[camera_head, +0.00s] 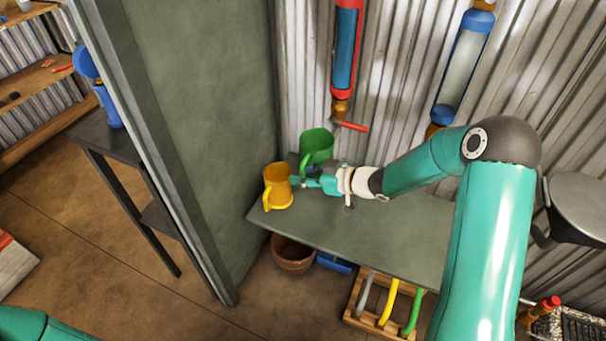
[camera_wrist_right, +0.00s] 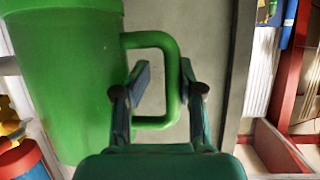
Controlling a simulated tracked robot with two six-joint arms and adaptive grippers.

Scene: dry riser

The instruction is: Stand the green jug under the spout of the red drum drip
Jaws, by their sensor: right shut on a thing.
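The green jug (camera_head: 316,145) is upright at the back left of the grey bench, left of and lower than the red drum drip (camera_head: 346,50). That drip hangs on the corrugated wall, with a brass spout (camera_head: 340,108) and a red lever below it. My right gripper (camera_head: 303,182) is shut on the jug's handle (camera_wrist_right: 176,85); in the right wrist view the fingers (camera_wrist_right: 166,92) lie on either side of it. Whether the jug's base touches the bench is hidden. My left gripper is out of view.
A yellow jug (camera_head: 277,187) stands close to the green jug at the bench's left front edge. A grey partition (camera_head: 205,120) rises left of the bench (camera_head: 385,235). A blue drum drip (camera_head: 464,62) hangs further right. A terracotta pot (camera_head: 292,255) is below.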

